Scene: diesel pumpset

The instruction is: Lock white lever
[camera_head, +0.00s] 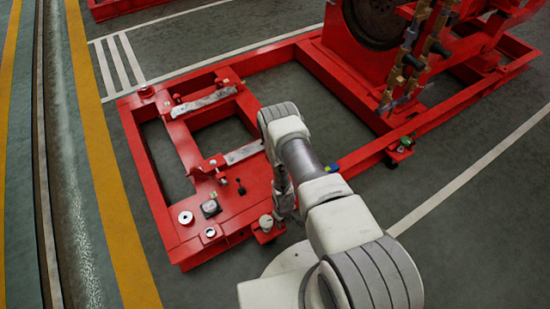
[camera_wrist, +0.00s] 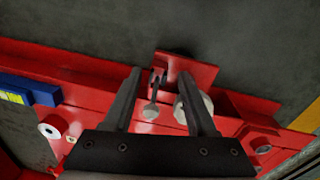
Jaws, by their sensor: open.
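My gripper (camera_head: 283,198) hangs at the near corner of the red frame (camera_head: 160,205). Its two fingers (camera_wrist: 160,74) are apart in the wrist view, with nothing clamped between them. Between them shows a thin stem with a pale knob (camera_wrist: 150,113), by a red upright bracket (camera_wrist: 185,72). A pale round part (camera_wrist: 207,104) is partly hidden behind the right finger. In the head view a pale round knob (camera_head: 266,221) stands just left of my gripper. I cannot tell for certain which pale part is the white lever, or whether a finger touches it.
Two pale bars (camera_head: 205,101) (camera_head: 243,152) lie on the frame's crossbars. A small black lever (camera_head: 240,187) and a white ring (camera_head: 186,217) are on the near plate. Red machinery (camera_head: 350,60) stands at the back right. Floor left of the frame is clear.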

